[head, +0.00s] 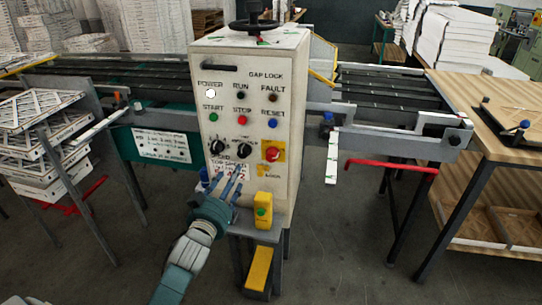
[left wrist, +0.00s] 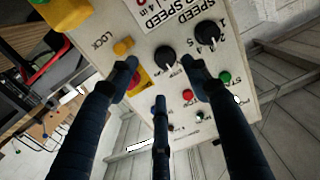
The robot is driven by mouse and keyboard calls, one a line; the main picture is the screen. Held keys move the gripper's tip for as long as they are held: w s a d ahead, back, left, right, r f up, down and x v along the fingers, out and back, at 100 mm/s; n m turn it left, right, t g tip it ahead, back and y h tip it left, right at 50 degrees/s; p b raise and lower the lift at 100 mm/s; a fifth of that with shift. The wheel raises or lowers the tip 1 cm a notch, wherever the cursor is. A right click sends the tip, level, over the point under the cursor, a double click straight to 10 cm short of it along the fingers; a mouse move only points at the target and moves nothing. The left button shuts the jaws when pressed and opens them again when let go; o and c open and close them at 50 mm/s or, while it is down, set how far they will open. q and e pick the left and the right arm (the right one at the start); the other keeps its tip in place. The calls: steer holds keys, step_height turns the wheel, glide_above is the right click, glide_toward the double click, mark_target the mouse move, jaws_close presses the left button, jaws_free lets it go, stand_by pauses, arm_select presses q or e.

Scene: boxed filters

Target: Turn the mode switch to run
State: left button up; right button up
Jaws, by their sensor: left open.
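The control box (head: 243,190) stands upright, with two black knobs side by side on its front. The right knob (head: 244,151), which seems to be the mode switch, also shows in the left wrist view (left wrist: 166,58); its setting is too small to read. The left knob (head: 217,147) has a numbered speed scale in the left wrist view (left wrist: 209,34). My left gripper (head: 230,180) is open and empty below the knobs, in front of the panel. In the left wrist view its dark fingers (left wrist: 161,75) spread around the right knob's line of sight, apparently without contact.
A red emergency button (head: 272,154) on a yellow plate sits right of the knobs. Green START (head: 214,119), red STOP (head: 242,120) and blue RESET (head: 272,124) buttons lie above. A yellow box with a green button (head: 263,211) stands below. The white POWER lamp (head: 210,93) looks lit.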

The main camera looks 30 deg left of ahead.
mark_target(242, 154)
arm_select(q)
steer(key=x, duration=0.3)
steer(key=r+p+x, duration=0.1)
steer(key=x, duration=0.2)
steer(key=r+x, duration=0.1)
steer(key=x, duration=0.3)
steer(key=shift+w+r+p, duration=0.1)
steer(key=shift+p, duration=0.25)
steer(key=shift+w+a, duration=0.15)
steer(key=shift+w, duration=0.25)
arm_select(e)
steer(key=shift+w+d+r, duration=0.1)
steer(key=shift+w+r, duration=0.05)
steer(key=shift+r, duration=0.4)
steer(key=shift+w+r, duration=0.15)
steer(key=shift+r, duration=0.35)
